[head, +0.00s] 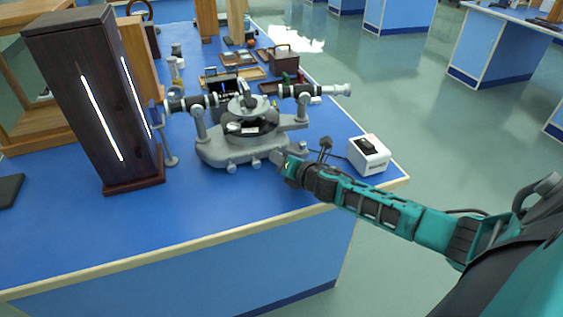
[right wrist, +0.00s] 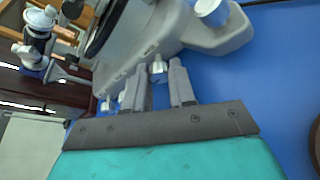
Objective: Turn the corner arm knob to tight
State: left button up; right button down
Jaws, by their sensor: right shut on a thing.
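The grey spectrometer (head: 225,152) stands on the blue bench. My right gripper (head: 280,160) reaches from the right to the front right part of its base. In the right wrist view, the two fingers of my right gripper (right wrist: 158,88) close around a small silver knob, the corner arm knob (right wrist: 158,68), at the edge of the grey base. The fingers hide part of the knob, and I cannot read how tight it is. In the head view the gripper covers this knob. My left gripper is not in view.
A white switch box (head: 368,155) with a cable stands right of the spectrometer, near the bench edge. A tall dark lamp housing (head: 85,60) with a lit slit stands on the left. Small wooden boxes (head: 285,58) sit behind. The front of the bench top (head: 215,205) is clear.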

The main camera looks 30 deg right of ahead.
jog(key=shift+f+m+y+b, duration=0.1)
jog(key=shift+m+y+b, duration=0.3)
jog(key=shift+m, duration=0.1)
dwell(0.3)
jog(key=c, duration=1.2)
grip_release()
jog(key=p+v, duration=0.1)
jog(key=v, duration=1.2)
jog(key=shift+f, duration=0.2)
